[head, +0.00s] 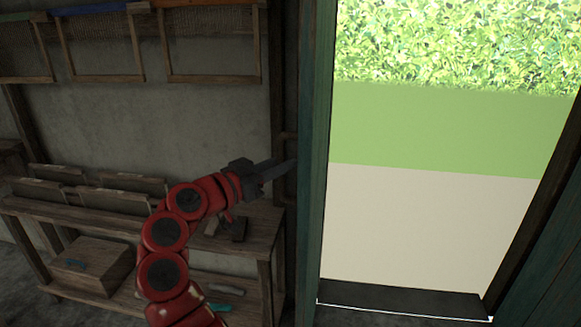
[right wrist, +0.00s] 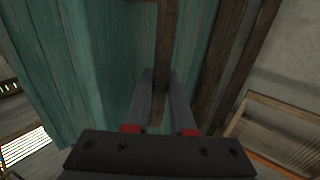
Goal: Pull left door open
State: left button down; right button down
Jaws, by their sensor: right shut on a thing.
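The left door (head: 317,150) is a teal-green plank door seen nearly edge-on at the left side of the bright doorway. It stands swung open, so the opening shows beside it. My right gripper (head: 290,168), on the red arm, reaches its fingertips to the door's left side. In the right wrist view, my right gripper (right wrist: 163,82) has its fingers on either side of a dark brown wooden bar (right wrist: 163,40) that runs along the teal planks (right wrist: 95,75). It is shut on this bar; the exact contact is in shadow. My left gripper is not in view.
A wooden bench (head: 255,225) with boards and small tools stands below the arm on the left. Framed mesh screens (head: 210,45) hang on the wall. Another teal door panel (head: 545,285) is at the lower right. The doorway between is clear, with a dark sill (head: 400,298).

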jog(key=shift+a, duration=0.1)
dwell(0.3)
jog(key=c, duration=0.8)
grip_release()
jog(key=shift+w, duration=0.1)
jog(key=shift+o, duration=0.2)
jog(key=p+v, duration=0.2)
jog(key=v, duration=1.5)
jog(key=shift+a, duration=0.15)
